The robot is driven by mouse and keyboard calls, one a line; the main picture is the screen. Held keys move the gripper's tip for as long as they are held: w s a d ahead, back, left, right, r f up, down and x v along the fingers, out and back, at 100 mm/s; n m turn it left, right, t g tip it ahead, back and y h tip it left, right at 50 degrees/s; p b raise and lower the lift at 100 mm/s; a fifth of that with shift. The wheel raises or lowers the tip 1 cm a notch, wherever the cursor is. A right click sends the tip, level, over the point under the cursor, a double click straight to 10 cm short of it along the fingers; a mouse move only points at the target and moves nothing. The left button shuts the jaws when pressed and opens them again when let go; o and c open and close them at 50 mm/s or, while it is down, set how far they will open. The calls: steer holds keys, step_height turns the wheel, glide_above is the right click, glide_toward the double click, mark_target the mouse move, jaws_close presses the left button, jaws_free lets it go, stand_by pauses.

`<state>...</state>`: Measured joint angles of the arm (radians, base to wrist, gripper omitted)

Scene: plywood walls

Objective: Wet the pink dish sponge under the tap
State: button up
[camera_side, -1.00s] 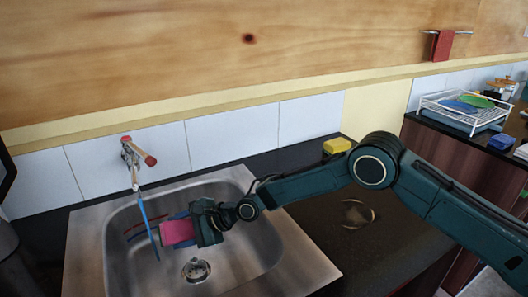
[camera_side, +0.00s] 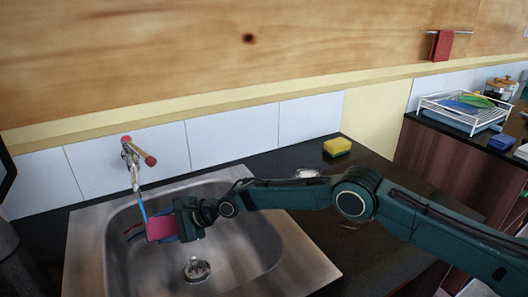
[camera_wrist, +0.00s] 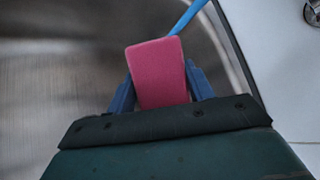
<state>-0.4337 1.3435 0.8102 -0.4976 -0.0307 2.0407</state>
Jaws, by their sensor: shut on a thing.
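The pink sponge (camera_side: 162,229) is held in my gripper (camera_side: 172,226) over the left part of the sink basin, above its floor. In the wrist view the sponge (camera_wrist: 158,72) sits between the two blue fingers, its far end sticking out past them. The tap (camera_side: 131,155) with red handle ends is on the tiled wall. A thin blue stream (camera_side: 143,205) falls from it and meets the sponge's upper left edge in the side view. In the wrist view the stream (camera_wrist: 187,17) reaches the sponge's far right corner.
The steel sink (camera_side: 262,240) has a round drain (camera_side: 197,270) in its floor. A yellow and green sponge (camera_side: 337,147) lies on the dark counter behind my arm. A dish rack (camera_side: 465,108) stands at the far right, and a red cloth (camera_side: 442,45) hangs on the wall.

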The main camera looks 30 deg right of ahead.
steer(key=shift+s, duration=0.1)
stand_by(0.6)
steer(key=shift+s+d, duration=0.8)
steer(key=shift+s, duration=0.25)
steer(key=shift+s+d, duration=0.75)
steer(key=shift+s, duration=0.3)
steer(key=shift+s+d, duration=0.8)
steer(key=shift+s, duration=0.25)
steer(key=s+d+r, duration=0.3)
steer(key=s+r, duration=0.1)
stand_by(0.5)
stand_by(0.3)
